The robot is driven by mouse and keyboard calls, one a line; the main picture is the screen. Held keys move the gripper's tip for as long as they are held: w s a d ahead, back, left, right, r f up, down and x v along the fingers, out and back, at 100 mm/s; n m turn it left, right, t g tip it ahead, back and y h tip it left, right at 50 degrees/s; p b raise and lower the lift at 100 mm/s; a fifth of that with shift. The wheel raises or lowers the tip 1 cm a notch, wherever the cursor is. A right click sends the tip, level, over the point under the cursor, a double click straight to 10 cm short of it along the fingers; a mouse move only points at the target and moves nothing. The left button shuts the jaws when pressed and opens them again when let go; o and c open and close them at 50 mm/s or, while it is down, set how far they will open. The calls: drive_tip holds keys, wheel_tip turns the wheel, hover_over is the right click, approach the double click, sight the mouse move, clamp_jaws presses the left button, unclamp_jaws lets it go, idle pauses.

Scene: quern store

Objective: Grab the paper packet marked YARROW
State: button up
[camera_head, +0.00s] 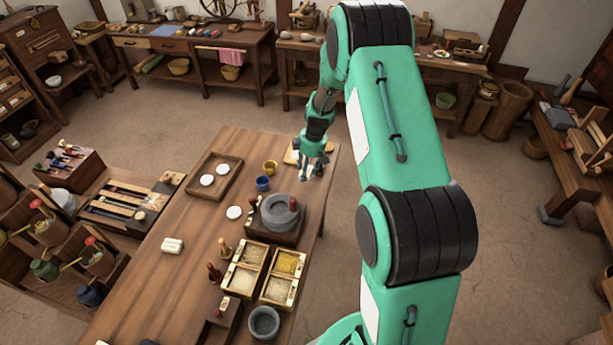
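A small whitish packet-like block (172,245) lies alone on the left part of the long wooden table (150,290). Any marking on it is too small to read, so I cannot tell whether it is the YARROW packet. My gripper (313,172) is far from it, low over the table's far right corner, pointing down. A pale, flat thing (291,156) lies beside and partly behind my gripper; what it is remains unclear. The fingers are too small to show whether they are open or shut, or whether anything is between them.
Near my gripper stand a yellow cup (270,167), a blue cup (263,184) and a stone quern (279,212). A wooden tray (215,177) holds white discs. Grain boxes (265,272), dark-red-topped pegs and a grey bowl (264,322) crowd the near right. The table's left side is mostly clear.

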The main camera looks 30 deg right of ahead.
drive_tip(key=shift+r, duration=1.3)
